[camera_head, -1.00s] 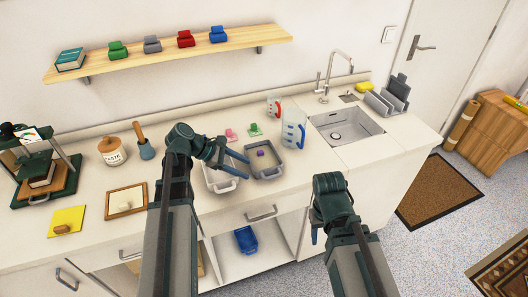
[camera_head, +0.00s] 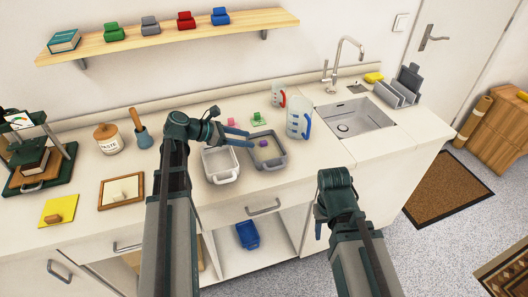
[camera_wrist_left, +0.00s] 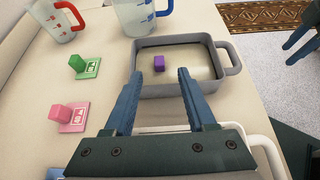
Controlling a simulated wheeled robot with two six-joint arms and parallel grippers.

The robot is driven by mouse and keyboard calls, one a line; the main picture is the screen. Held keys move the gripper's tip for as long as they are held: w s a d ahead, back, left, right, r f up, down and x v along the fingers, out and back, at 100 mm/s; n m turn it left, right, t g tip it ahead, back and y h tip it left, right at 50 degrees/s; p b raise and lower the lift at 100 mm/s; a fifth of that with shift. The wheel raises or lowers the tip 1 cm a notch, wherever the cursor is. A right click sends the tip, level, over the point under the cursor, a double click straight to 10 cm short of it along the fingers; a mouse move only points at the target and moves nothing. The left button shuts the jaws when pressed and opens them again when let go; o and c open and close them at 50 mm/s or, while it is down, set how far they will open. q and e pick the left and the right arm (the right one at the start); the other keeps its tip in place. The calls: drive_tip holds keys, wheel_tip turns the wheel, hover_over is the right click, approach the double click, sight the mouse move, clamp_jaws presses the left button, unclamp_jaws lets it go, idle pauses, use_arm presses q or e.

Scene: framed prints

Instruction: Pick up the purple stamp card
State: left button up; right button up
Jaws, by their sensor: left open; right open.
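A small purple block (camera_head: 263,143) stands inside a grey tray (camera_head: 270,166) on the counter. In the left wrist view the purple block (camera_wrist_left: 158,63) stands on a pale surface inside the grey tray (camera_wrist_left: 180,91). I cannot make out a purple card under it. My left gripper (camera_head: 249,140) is open and empty, its fingers reaching over the tray's left side. In the left wrist view its fingertips (camera_wrist_left: 160,74) lie either side of the block's line, apart from it. My right gripper (camera_head: 318,230) hangs in front of the counter, away from the tray, with its fingers barely showing.
A white tray (camera_head: 221,175) stands left of the grey tray. Pink (camera_wrist_left: 71,117) and green (camera_wrist_left: 85,66) stamp cards lie behind the trays. A blue-handled jug (camera_head: 297,119) and a red-handled jug (camera_head: 277,96) stand near the sink (camera_head: 352,118).

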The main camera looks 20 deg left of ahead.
sight(262, 142)
use_arm(q)
drive_tip(key=shift+w+d+f, duration=0.25)
drive_tip(key=shift+d, duration=0.15)
drive_tip(key=b+x, duration=0.2)
drive_tip(key=x, duration=0.3)
drive_tip(key=shift+w+f+b, duration=0.1)
drive_tip(key=shift+w+b, duration=0.05)
drive_tip(key=shift+b, duration=0.2)
drive_tip(key=shift+c, duration=0.2)
clamp_jaws()
